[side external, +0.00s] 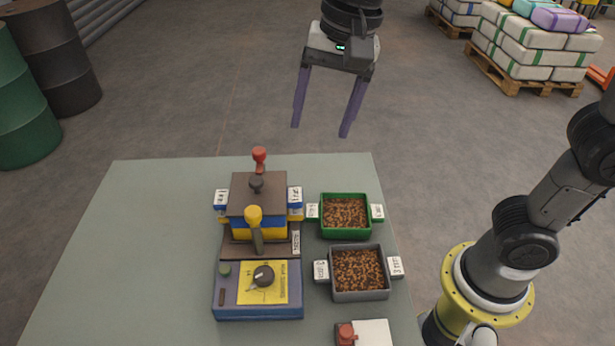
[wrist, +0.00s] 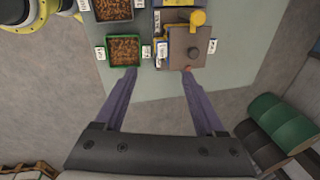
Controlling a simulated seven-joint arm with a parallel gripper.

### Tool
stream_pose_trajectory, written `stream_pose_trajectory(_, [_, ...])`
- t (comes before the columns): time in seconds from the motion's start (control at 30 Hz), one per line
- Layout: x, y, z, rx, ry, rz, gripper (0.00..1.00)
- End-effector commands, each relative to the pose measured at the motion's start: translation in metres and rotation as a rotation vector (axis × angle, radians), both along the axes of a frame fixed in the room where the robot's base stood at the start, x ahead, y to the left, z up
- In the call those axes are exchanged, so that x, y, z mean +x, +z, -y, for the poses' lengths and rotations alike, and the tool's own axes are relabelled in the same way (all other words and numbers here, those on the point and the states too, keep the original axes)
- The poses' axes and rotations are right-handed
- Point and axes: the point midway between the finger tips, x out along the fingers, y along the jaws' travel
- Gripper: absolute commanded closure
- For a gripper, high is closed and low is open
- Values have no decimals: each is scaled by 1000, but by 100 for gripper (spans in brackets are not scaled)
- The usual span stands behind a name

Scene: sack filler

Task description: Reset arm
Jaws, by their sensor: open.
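My gripper (side external: 320,118) is open and empty. In the side external view it hangs high, past the far edge of the table, with its two purple fingers spread and pointing down. In the wrist view my gripper (wrist: 158,72) shows its fingers apart with nothing between them. The sack filler machine (side external: 258,210) stands on the table, with a brown top, a yellow-knobbed lever, a red-knobbed lever behind and a black knob on top. In front of it is a blue control box (side external: 258,308) with a yellow panel and a black dial.
A green tray (side external: 325,230) and a grey tray (side external: 335,292) hold brown pellets, right of the machine. A white block with a red knob (side external: 372,333) sits at the front edge. The table's left side (side external: 130,250) is clear. Drums and sack pallets stand on the floor beyond.

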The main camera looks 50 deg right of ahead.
Motion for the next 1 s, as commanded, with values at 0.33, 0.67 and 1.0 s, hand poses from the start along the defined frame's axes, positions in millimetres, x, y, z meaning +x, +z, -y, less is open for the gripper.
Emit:
stream_pose_trajectory(0.33, [-99,-18,127,-125,209,255,28])
stream_pose_trajectory(0.67, [-139,-76,142,-337,728,308,28])
stream_pose_trajectory(1.0, [-135,-73,141,-381,838,324,28])
